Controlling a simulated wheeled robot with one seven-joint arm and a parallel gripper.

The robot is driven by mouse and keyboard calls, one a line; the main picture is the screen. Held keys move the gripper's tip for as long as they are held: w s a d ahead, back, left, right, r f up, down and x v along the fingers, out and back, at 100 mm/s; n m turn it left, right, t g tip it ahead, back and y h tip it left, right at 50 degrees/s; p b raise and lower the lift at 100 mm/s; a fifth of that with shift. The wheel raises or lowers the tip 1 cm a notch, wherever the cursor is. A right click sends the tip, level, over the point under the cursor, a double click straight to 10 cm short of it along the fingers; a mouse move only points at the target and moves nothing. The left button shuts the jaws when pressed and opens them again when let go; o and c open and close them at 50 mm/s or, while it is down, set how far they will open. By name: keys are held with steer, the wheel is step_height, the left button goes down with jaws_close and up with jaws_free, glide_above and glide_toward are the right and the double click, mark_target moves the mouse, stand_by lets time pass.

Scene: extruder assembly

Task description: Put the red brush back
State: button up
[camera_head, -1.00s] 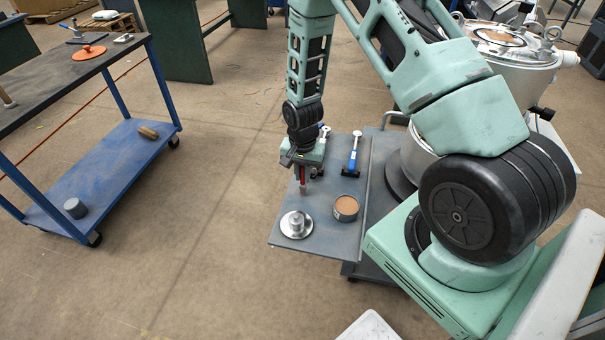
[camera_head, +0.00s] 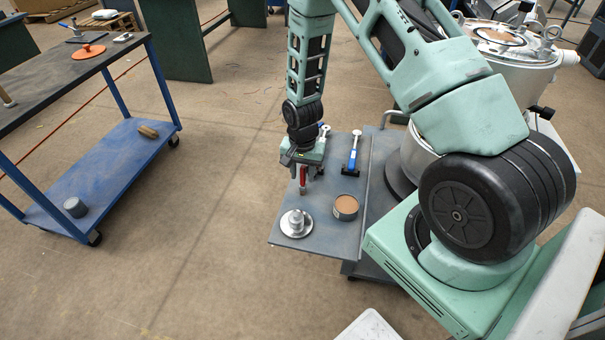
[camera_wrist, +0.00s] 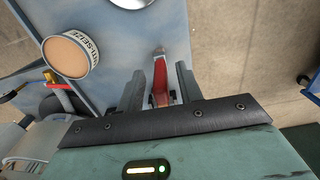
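The red brush (camera_head: 302,178) stands roughly upright at the grey side table (camera_head: 322,228), directly under my gripper (camera_head: 303,172). In the wrist view the red brush (camera_wrist: 160,80) lies between the two fingers of my gripper (camera_wrist: 161,88), with a narrow gap visible on either side, so the fingers look open around it. Its lower end (camera_wrist: 159,52) is towards the table. Whether the brush touches the tabletop or a holder is unclear. Its upper end is hidden by the gripper.
An anti-seize can (camera_head: 345,207) and a silver flanged part (camera_head: 296,223) stand on the side table near the brush. A blue-handled tool (camera_head: 353,154) lies behind. A blue cart (camera_head: 95,170) stands at the left, with free floor between.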

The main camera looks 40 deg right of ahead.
step_height(320, 180, up, 11)
steer(key=shift+b, duration=0.45)
steer(key=s+a+r+n+y, duration=0.1)
steer(key=s+a+r+n, duration=0.4)
steer(key=a, duration=0.4)
steer(key=s+a+r+n, duration=0.4)
steer(key=a+r, duration=0.2)
steer(key=a, duration=0.3)
steer(key=s+a+r+n, duration=0.2)
steer(key=s+a+n, duration=0.1)
steer(key=s, duration=0.4)
steer(key=s+a+r+n, duration=0.3)
steer(key=s+n, duration=0.3)
steer(key=s, duration=0.2)
steer(key=shift+r, duration=0.3)
